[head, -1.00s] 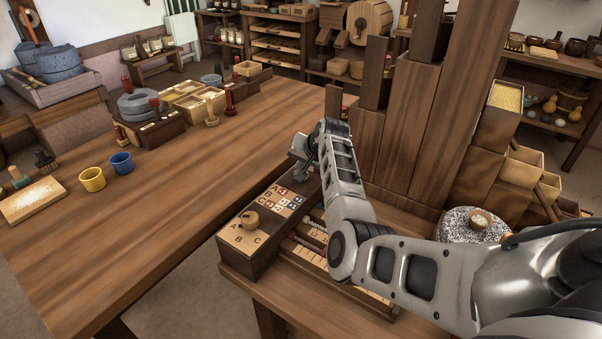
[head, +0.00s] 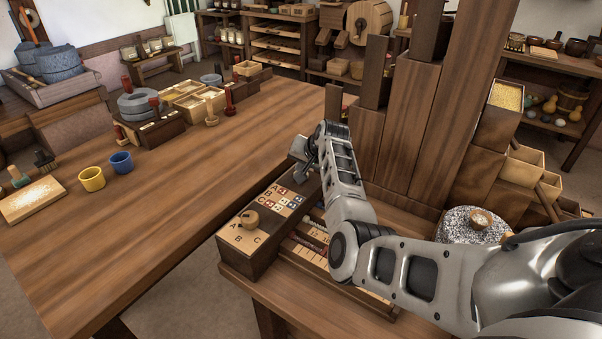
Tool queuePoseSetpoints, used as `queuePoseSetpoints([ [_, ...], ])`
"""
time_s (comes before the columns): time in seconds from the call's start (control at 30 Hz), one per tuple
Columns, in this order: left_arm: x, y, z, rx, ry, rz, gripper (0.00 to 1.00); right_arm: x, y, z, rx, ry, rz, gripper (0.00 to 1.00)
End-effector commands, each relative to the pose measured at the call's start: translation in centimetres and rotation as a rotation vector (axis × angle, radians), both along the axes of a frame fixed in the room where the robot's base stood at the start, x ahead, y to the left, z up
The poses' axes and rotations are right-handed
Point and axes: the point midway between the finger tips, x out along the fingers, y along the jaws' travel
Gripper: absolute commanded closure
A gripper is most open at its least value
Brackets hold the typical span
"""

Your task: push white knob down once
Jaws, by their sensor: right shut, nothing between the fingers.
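My right gripper (head: 301,163) is low over the far end of a dark wooden box (head: 240,262) on the table in front of me. It looks shut and empty, seen from behind and above. The box's top has a lettered panel (head: 284,198) with small coloured tiles and a round wooden knob (head: 250,219) near the letters A, B and C. I make out no white knob; my gripper and forearm cover part of the box's far end. I cannot tell whether the fingertips touch anything there. My left gripper is out of view.
A speckled stone (head: 457,226) is beside the arm.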

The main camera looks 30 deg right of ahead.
Motion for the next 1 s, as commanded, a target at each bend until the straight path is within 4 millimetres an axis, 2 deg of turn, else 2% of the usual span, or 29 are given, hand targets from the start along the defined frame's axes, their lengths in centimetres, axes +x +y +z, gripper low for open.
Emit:
queuePoseSetpoints([
  [1.0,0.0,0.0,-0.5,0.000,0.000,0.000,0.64,-0.1,0.1,-1.2,0.001,0.004,0.001,1.00],
])
